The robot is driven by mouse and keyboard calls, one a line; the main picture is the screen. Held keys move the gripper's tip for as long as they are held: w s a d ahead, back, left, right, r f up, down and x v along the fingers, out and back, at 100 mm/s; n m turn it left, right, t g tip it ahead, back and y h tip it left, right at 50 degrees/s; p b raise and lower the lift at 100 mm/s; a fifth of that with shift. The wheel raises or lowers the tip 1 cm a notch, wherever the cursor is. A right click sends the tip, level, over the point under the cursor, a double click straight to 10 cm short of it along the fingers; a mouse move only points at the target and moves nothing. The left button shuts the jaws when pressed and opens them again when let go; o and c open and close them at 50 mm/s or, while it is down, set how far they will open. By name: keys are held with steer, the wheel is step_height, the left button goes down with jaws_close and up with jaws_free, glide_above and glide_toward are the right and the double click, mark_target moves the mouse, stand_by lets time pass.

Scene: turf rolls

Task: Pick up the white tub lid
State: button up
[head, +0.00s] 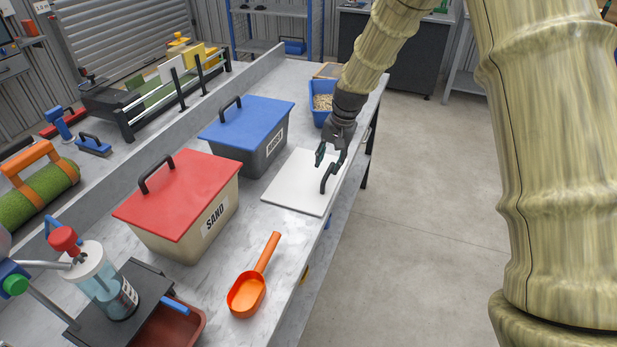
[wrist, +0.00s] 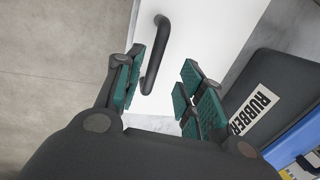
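The white tub lid (head: 293,184) lies flat on the bench, to the right of the tub with the blue lid. A dark loop handle (head: 327,180) stands up from it near its right side. In the wrist view the lid (wrist: 207,28) fills the upper middle, with the handle (wrist: 154,55) close to the left finger. My gripper (head: 331,158) is above the lid, near the handle. It is open, with green finger pads (wrist: 160,92) apart and nothing held. The handle's top reaches between the fingers in the picture; I cannot tell its exact depth.
The grey tub with a blue lid (head: 247,120) stands left of the white lid, marked RUBBER in the wrist view. A tub with a red lid (head: 182,191), labelled SAND, and an orange scoop (head: 248,289) are nearer. A blue bin of granules (head: 322,103) stands behind.

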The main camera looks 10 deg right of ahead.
mark_target(329, 171)
steer(key=shift+w+f+p, duration=0.1)
steer(key=shift+f+p, duration=0.55)
steer(key=shift+f, duration=1.3)
steer(key=shift+a+f, duration=0.1)
steer(key=shift+f, duration=0.6)
jaws_close()
